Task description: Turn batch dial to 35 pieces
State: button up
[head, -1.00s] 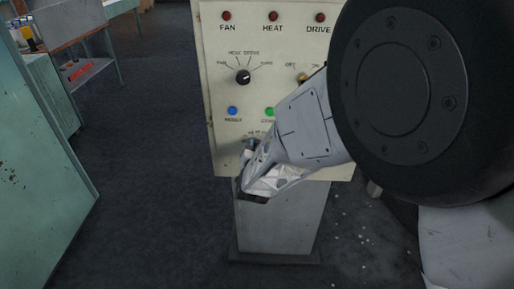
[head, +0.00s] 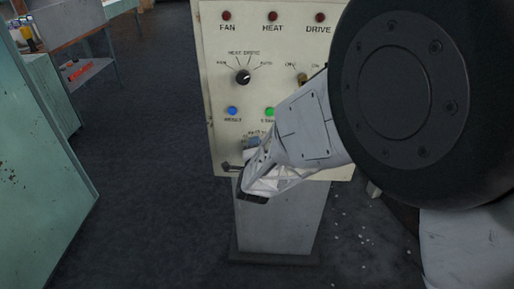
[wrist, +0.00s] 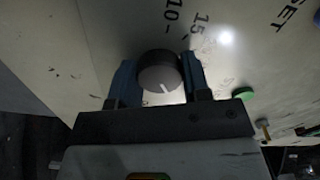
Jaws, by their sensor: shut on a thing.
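The batch dial (wrist: 160,74) is a dark round knob with a grey face and a short white mark, on the cream panel in the wrist view. The mark points down and slightly right in that picture. Printed numbers 10 and 15 show above the dial; other numbers are hidden. My gripper (wrist: 160,80) is shut on the dial, with a blue-padded finger at each side. In the head view my gripper (head: 248,157) is at the panel's lower part, and my arm hides the dial.
The cream panel (head: 222,140) stands on a grey pedestal (head: 275,225). It carries a mode knob (head: 243,77), a blue button (head: 232,111), a green button (head: 269,112) and red lamps (head: 273,16) along its top. A green cabinet (head: 45,170) is at left. Dark floor lies between.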

dwell(0.3)
jog(key=o, duration=0.9)
jog(key=shift+s, duration=0.1)
jog(key=shift+s, duration=3.85)
jog(key=shift+r, duration=0.1)
